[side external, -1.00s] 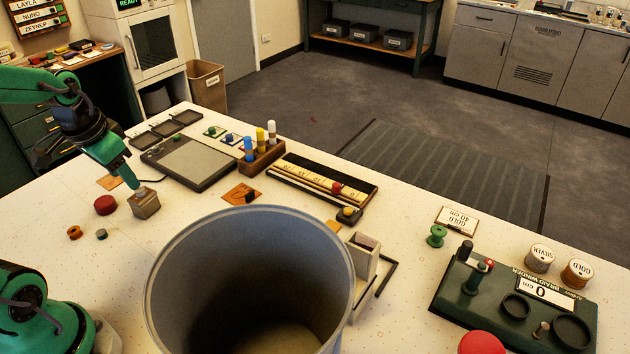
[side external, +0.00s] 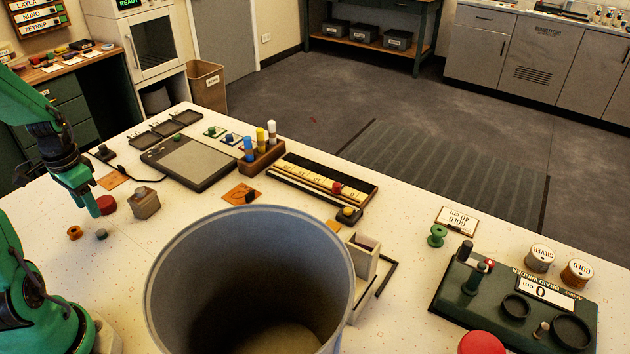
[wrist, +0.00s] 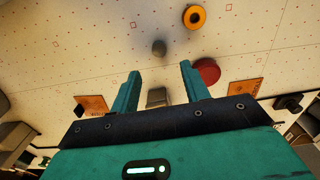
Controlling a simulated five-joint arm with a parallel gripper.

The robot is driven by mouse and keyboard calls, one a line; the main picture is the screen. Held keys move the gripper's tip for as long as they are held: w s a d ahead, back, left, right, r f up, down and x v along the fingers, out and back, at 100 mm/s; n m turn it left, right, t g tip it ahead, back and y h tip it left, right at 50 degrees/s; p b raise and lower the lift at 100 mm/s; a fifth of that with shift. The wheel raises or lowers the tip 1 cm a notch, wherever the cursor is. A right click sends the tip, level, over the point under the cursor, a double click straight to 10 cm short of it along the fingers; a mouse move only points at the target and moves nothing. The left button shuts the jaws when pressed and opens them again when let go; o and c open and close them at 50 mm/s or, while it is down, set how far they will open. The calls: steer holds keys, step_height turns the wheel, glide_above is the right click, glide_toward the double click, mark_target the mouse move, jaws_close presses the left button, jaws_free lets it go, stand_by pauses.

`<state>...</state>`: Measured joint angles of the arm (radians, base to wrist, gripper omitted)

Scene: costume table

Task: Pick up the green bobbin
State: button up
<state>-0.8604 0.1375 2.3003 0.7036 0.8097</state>
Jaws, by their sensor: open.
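The green bobbin (side external: 437,236) stands upright on the white table in the side view, left of the braid winder. My gripper (side external: 96,208) is at the far left of the table, well away from the bobbin, beside a red round piece (side external: 106,205). In the wrist view my gripper (wrist: 160,82) shows its two green fingers apart with nothing held between them. The green bobbin does not show in the wrist view.
A large grey bin (side external: 165,290) stands between my gripper and the bobbin. An orange ring (wrist: 194,17) and grey knob (wrist: 159,47) lie near my gripper.

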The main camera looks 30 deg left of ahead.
mark_target(102, 235)
steer(key=shift+f, duration=1.25)
steer(key=shift+f, duration=0.1)
steer(key=shift+w+f, duration=0.1)
steer(key=shift+f, duration=2.4)
jaws_close()
